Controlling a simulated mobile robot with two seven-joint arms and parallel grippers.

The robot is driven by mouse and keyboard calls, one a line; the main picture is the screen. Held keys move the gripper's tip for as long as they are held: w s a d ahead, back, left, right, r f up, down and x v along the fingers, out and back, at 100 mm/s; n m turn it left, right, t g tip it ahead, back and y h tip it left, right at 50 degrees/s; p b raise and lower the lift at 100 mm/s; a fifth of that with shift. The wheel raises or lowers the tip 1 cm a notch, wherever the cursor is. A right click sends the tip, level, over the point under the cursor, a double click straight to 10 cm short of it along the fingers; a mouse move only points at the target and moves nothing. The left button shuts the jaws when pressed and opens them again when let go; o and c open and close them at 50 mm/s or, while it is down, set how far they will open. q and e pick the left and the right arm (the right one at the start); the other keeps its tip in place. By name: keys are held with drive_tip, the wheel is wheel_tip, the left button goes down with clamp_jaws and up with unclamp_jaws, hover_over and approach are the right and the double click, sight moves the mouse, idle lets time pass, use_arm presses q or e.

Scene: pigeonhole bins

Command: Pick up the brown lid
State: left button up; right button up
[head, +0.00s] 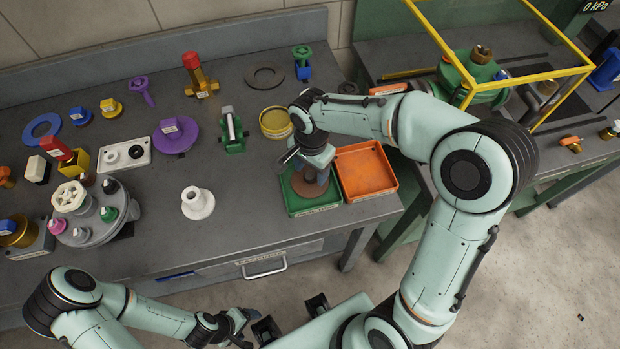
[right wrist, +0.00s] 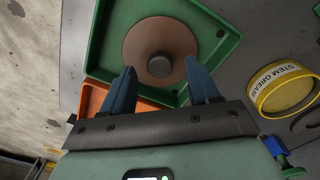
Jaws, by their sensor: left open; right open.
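The brown lid (right wrist: 142,47) is a flat round disc with a grey knob in its middle. It lies in the green tray (right wrist: 228,48), off the tray's walls on the near side. In the head view the lid (head: 312,190) is partly hidden by my right gripper (head: 302,170). In the right wrist view the gripper's two blue fingers (right wrist: 160,82) are apart and point at the lid, with the knob between and just beyond their tips. The gripper holds nothing. My left gripper (head: 246,326) is open and empty in front of the bench, far from the lid.
An orange tray (head: 366,172) stands against the green tray's right side. A yellow stem grease tin (head: 275,122) stands behind the green tray. A white flanged part (head: 197,203) stands to the left, with clear bench between. A yellow frame (head: 545,72) rises at the back right.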

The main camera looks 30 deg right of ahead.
drive_tip(key=shift+f, duration=0.95)
clamp_jaws()
drive_tip(key=shift+r, duration=0.1)
